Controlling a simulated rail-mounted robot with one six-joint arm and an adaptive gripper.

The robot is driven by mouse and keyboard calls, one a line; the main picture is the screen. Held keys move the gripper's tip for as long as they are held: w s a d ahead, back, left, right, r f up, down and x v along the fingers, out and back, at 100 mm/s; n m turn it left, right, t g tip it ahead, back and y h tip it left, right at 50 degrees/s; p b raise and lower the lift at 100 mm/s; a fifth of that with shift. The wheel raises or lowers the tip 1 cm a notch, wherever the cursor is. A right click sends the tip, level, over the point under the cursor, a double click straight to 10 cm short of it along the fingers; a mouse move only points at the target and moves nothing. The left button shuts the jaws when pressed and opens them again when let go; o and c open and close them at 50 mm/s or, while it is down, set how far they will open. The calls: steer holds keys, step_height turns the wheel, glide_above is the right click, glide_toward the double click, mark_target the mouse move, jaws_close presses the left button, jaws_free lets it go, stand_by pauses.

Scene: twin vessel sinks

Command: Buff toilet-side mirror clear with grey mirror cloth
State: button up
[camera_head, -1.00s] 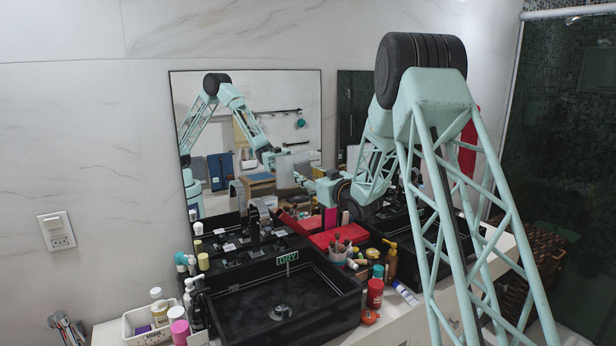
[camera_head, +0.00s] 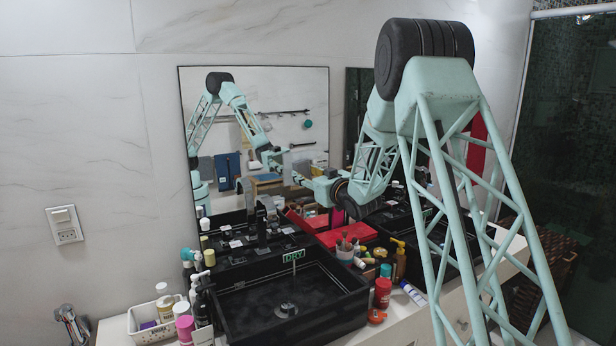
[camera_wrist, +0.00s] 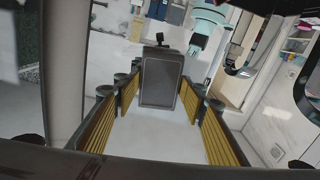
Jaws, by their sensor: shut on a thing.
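A large framed mirror (camera_head: 290,88) hangs above the left sink and reflects my teal arm. A second mirror (camera_head: 357,100) shows as a dark strip to its right, mostly behind my arm. No toilet is in view, so I cannot tell which one is toilet-side. In the wrist view my gripper (camera_wrist: 160,90) has its two fingers with yellow ribbed pads on either side of a dark grey rectangle with a paler border, apparently the grey mirror cloth (camera_wrist: 161,80). In the head view the gripper and cloth are hidden or cannot be made out.
The black left sink (camera_head: 285,305) carries a green DRY sign (camera_head: 293,256). A white basket (camera_head: 150,325), bottles, a brush cup (camera_head: 345,250) and a red bottle (camera_head: 382,292) crowd the counter around it. A wall switch (camera_head: 64,225) is at left. A glass shower panel (camera_head: 570,150) is at right.

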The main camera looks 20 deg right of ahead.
mark_target(283, 167)
stand_by(0.4)
steer(key=shift+s+a+r+b, duration=0.1)
steer(key=shift+s+a+b, duration=0.1)
steer(key=shift+a+b, duration=0.55)
steer(key=shift+s+a+b, duration=0.15)
steer(key=shift+a+b, duration=0.2)
steer(key=shift+a, duration=0.75)
steer(key=shift+a, duration=0.1)
steer(key=shift+s+a+b, duration=0.3)
steer(key=shift+a+b, duration=0.3)
steer(key=shift+a, duration=0.35)
steer(key=shift+s+a+b, duration=0.25)
steer(key=shift+a+b, duration=0.3)
steer(key=shift+a, duration=0.35)
steer(key=shift+w+r+p, duration=0.1)
steer(key=shift+r+p, duration=0.3)
steer(key=shift+r, duration=0.9)
steer(key=shift+r, duration=0.1)
